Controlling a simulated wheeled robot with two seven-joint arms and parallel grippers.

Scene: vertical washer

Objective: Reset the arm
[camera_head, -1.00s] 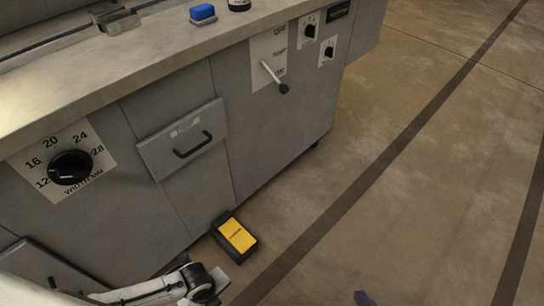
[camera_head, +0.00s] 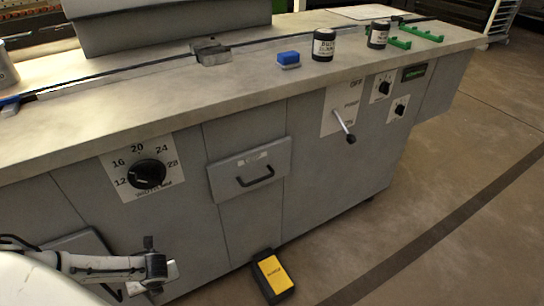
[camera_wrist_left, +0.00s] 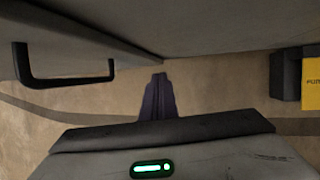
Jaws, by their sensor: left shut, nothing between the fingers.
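My left arm (camera_head: 100,266) comes in at the lower left of the head view, low in front of the grey machine. Its dark end joint (camera_head: 155,267) is left of the yellow pedal; I cannot make out the fingers there. In the left wrist view my left gripper (camera_wrist_left: 158,80) shows as two dark purple fingers, shut together and empty, over the floor. A dark handle (camera_wrist_left: 65,80) on a grey front is to their left and the pedal to their right, both apart from them. My right gripper is not in view.
The grey machine (camera_head: 330,160) has a width dial (camera_head: 148,174), a drawer handle (camera_head: 256,177) and a lever (camera_head: 344,126). A yellow and black pedal (camera_head: 272,275) lies on the floor. A blue block (camera_head: 288,58) and two dark jars stand on top. Floor at right is clear.

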